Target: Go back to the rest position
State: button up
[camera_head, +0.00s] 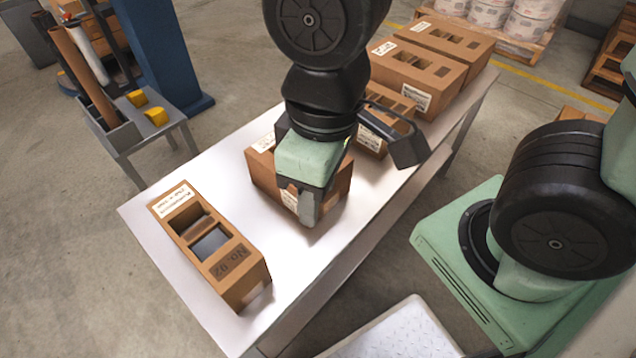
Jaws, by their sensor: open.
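My gripper (305,207) hangs at the end of my green and black arm, over the middle of the white table (185,285). It is open, and I see nothing held in it; its fingers are seen mostly from behind. A brown box (262,172) stands right behind and below the gripper, partly hidden by it. I cannot tell whether the fingers touch this box. Another brown box (240,282), marked "No. 02", stands apart at the table's near left end, with a dark item in one compartment.
More brown boxes (415,80) with openings line the table's far end. A grey stand (155,145) with cardboard tubes and yellow pieces is at left, beside a blue column (160,50). A pallet with white drums (487,14) stands at the back. Grey floor lies left of the table.

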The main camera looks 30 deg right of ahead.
notch_tip(320, 180, up, 14)
jog(key=p, duration=1.4)
